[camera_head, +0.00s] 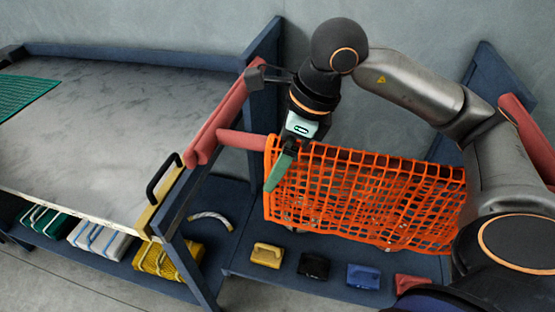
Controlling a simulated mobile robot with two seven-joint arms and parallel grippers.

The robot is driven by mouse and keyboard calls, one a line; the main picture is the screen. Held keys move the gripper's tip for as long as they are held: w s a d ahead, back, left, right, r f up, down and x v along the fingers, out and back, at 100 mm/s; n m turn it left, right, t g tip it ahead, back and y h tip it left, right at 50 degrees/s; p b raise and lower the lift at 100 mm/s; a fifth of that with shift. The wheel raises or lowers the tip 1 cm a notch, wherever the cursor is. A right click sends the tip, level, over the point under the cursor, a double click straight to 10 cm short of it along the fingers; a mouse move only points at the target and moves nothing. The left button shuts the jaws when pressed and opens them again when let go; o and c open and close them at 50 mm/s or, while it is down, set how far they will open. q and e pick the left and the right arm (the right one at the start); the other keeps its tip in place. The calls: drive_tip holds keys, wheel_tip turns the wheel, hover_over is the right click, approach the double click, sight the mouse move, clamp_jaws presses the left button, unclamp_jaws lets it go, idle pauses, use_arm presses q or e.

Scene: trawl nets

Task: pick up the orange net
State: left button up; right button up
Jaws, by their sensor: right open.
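The orange net (365,192) hangs as an open mesh from a red padded bar (242,140), in the right half of the head view. My right gripper (279,168) points down at the net's upper left corner, with its green finger in front of the mesh. The gripper is open. I cannot tell whether the finger touches the net. The far finger is mostly hidden. My left gripper is not in view.
A grey-topped table (110,120) with a green net (22,98) stands at the left. Yellow (267,255), black (313,265) and blue (363,277) blocks sit on the blue shelf below the net. A dark blue post (266,70) stands left of my gripper.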

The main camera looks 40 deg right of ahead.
drive_tip(key=c, duration=1.3)
drive_tip(key=shift+o, duration=0.2)
wheel_tip(320, 180, up, 2)
drive_tip(key=shift+r+p, duration=0.2)
drive_tip(key=shift+p, duration=0.85)
wheel_tip(320, 180, up, 7)
drive_tip(key=p, duration=0.5)
drive_tip(key=shift+f, duration=0.1)
clamp_jaws()
wheel_tip(320, 180, up, 3)
drive_tip(key=shift+f+p, duration=0.1)
drive_tip(key=shift+p, duration=1.05)
wheel_tip(320, 180, up, 18)
drive_tip(key=p, duration=0.7)
